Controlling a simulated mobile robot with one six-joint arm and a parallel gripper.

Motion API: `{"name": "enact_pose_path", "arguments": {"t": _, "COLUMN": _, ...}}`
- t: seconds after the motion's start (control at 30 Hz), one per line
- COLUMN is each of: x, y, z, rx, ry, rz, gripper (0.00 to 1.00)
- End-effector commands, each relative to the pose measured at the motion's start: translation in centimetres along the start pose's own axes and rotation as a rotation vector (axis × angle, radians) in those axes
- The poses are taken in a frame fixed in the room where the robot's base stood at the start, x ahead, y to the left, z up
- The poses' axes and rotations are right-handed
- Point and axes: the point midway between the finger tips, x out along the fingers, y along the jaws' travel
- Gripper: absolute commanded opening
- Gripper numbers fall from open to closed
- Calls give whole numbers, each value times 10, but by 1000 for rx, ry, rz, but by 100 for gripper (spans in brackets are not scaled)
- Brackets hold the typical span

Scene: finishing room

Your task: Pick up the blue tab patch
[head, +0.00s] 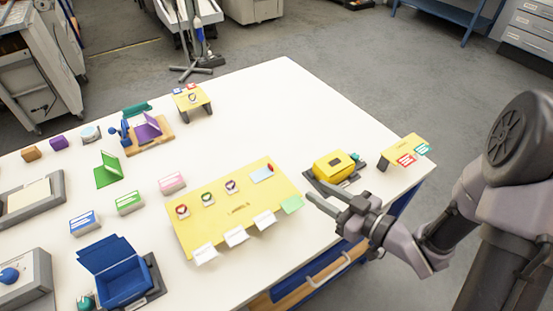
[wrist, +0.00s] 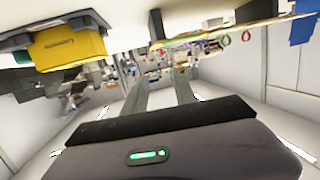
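A light blue patch (head: 262,173) with a small red piece at its right end lies on the far right part of the yellow board (head: 213,219); I take it for the blue tab patch, though its details are too small to be sure. My gripper (head: 322,193) is open and empty, to the right of the board near the table's right side, apart from the patch. In the wrist view the two fingers (wrist: 160,75) stand apart with nothing between them. I cannot make out the patch in the wrist view.
A yellow box-like device (head: 334,166) on a dark base stands just beyond my gripper; it also shows in the wrist view (wrist: 66,45). A small yellow stand (head: 404,150) is at the right corner.

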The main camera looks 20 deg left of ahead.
Motion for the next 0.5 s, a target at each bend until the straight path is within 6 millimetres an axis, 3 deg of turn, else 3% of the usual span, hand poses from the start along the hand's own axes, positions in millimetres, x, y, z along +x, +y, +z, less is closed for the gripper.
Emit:
{"name": "enact_pose_path", "arguments": {"t": 0.23, "x": 75, "y": -2, "z": 4, "rx": -6, "ry": -1, "rz": -4, "gripper": 33}}
{"name": "enact_pose_path", "arguments": {"t": 0.5, "x": 117, "y": -3, "z": 2, "rx": -5, "ry": -1, "rz": -1, "gripper": 33}}
